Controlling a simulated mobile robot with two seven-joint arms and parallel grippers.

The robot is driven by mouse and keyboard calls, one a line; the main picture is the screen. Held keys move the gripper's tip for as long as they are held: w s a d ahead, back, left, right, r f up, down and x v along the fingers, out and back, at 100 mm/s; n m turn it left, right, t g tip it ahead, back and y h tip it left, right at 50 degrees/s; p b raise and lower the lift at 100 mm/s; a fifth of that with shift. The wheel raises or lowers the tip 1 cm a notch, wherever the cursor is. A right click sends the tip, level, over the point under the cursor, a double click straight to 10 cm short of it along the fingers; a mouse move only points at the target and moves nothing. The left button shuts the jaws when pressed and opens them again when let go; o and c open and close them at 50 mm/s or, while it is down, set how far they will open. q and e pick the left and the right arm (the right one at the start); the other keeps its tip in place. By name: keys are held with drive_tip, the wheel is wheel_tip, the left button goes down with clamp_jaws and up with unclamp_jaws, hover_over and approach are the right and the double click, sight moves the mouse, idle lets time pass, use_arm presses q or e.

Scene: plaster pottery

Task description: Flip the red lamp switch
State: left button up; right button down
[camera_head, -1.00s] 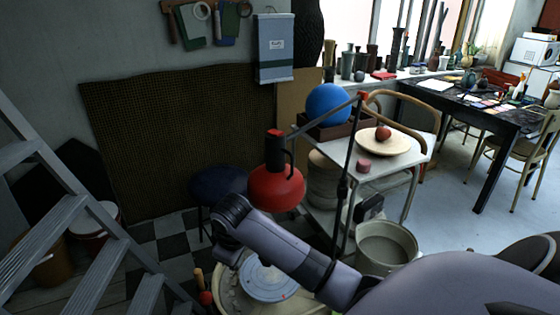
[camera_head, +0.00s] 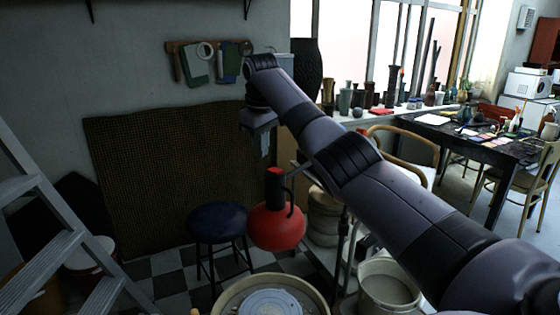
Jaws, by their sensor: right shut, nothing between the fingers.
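The red lamp (camera_head: 276,228) hangs by the cart, with a rounded red shade and a black neck. A small red cap (camera_head: 274,171) sits on top of the neck; I cannot tell for sure if this is the switch. My right arm comes in from the right and reaches above the lamp. My right gripper (camera_head: 264,154) points down, shut and empty, just above and slightly left of the cap in the picture. It appears apart from the lamp. My left gripper is not in view.
A dark blue stool (camera_head: 218,222) stands left of the lamp. A pottery wheel (camera_head: 270,302) is below it. A grey bucket (camera_head: 388,290) stands at the lower right. A metal ladder (camera_head: 40,240) fills the left edge. My arm hides much of the cart.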

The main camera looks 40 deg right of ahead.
drive_tip(key=s+d+r+m+y, duration=0.1)
drive_tip(key=s+d+r, duration=0.2)
drive_tip(key=r, duration=0.6)
drive_tip(key=shift+s+d+m, duration=0.3)
drive_tip(key=shift+s+d, duration=0.05)
drive_tip(key=shift+d, duration=0.5)
drive_tip(key=shift+f, duration=0.15)
hover_over(278, 171)
wheel_tip(278, 171, down, 11)
drive_tip(key=shift+s+d+f, duration=0.15)
drive_tip(key=shift+f, duration=0.05)
drive_tip(key=shift+s+f+t, duration=0.15)
drive_tip(key=shift+f+t, duration=0.15)
drive_tip(key=shift+f, duration=0.75)
drive_tip(key=shift+f, duration=0.1)
